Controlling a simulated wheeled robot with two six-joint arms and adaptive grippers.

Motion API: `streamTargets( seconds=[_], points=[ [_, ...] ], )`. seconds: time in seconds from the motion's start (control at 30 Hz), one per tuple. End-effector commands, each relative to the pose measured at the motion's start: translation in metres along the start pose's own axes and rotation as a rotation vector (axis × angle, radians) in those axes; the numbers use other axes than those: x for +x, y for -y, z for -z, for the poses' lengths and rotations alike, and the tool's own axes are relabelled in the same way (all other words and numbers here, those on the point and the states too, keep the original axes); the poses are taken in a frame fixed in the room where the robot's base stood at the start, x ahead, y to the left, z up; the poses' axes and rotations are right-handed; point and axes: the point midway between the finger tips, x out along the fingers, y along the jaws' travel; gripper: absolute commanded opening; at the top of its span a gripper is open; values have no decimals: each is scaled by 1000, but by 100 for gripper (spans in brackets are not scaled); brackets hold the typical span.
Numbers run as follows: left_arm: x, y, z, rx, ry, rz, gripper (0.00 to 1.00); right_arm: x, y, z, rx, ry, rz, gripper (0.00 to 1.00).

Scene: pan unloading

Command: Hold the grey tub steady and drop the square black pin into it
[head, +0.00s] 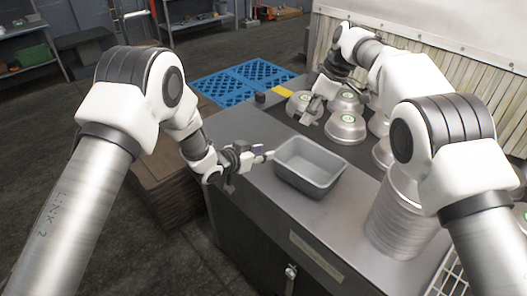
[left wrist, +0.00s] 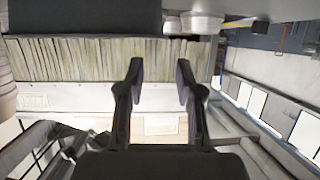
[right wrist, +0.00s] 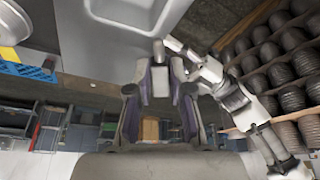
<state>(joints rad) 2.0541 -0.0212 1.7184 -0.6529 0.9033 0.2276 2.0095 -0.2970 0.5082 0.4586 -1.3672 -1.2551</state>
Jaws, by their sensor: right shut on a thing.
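The grey tub (head: 310,167) stands upright and open on the counter in the head view. Its rounded grey form shows at the top of the right wrist view (right wrist: 130,14). My left gripper (head: 262,156) is beside the tub's left rim, with its fingers towards it; contact is unclear. In the left wrist view its fingers (left wrist: 160,78) are apart with nothing between them. My right gripper (head: 307,112) is beyond the tub, near the pans. In the right wrist view it is shut on a slim squared piece (right wrist: 160,82), seemingly the square black pin, greyish there and mostly hidden.
Several round metal pans (head: 345,125) stand behind the tub and to its right. A tall stack of pans (head: 402,215) stands at the right. A small black block (head: 260,98) is at the counter's far left corner. The counter front (head: 270,205) is clear.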

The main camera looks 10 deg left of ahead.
Motion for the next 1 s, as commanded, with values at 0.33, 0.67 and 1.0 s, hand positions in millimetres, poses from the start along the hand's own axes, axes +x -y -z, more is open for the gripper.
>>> streamTargets(
  seconds=[0.33, 0.67, 1.0],
  points=[
    [53, 0, 1, 3, -3, 0, 36, 0, 0, 0, 0, 0, 0, 0],
    [113, 1, 2, 1, -2, 2, 36, 0, 0, 0, 0, 0, 0, 0],
    [119, 1, 2, 0, -1, 3, 32, 0, 0, 0, 0, 0, 0, 0]
  ],
)
